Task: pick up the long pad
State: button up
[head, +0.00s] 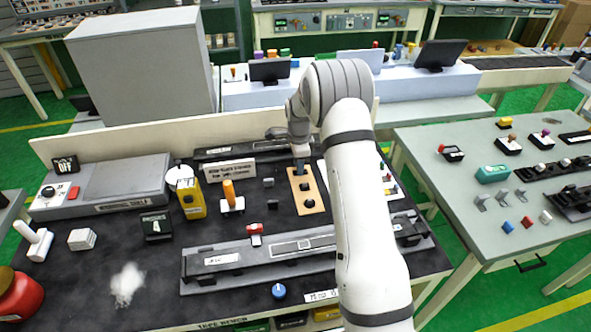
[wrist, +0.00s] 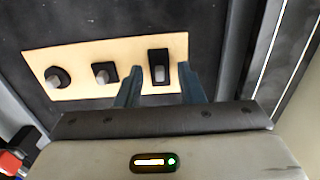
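A tan board (wrist: 80,62) carries three black pads in a row, each with a grey knob; it also shows in the head view (head: 313,198). The long pad (wrist: 159,55) is the rectangular one at the board's right end in the wrist view. A square pad (wrist: 104,73) is in the middle and a round pad (wrist: 57,77) at the left. My gripper (wrist: 158,78) is open, its two dark blue fingers on either side of the long pad, with gaps showing. I cannot tell how far above the board the fingertips are. In the head view my gripper partly hides the long pad.
A yellow box (head: 190,199), an orange-handled tool (head: 230,192) and a white sign (head: 229,170) stand left of the board on the dark bench mat. A long grey fixture (head: 225,262) lies in front.

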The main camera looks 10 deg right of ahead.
jog(key=shift+f, duration=0.4)
jog(key=shift+c, duration=0.2)
jog(key=c, duration=0.7)
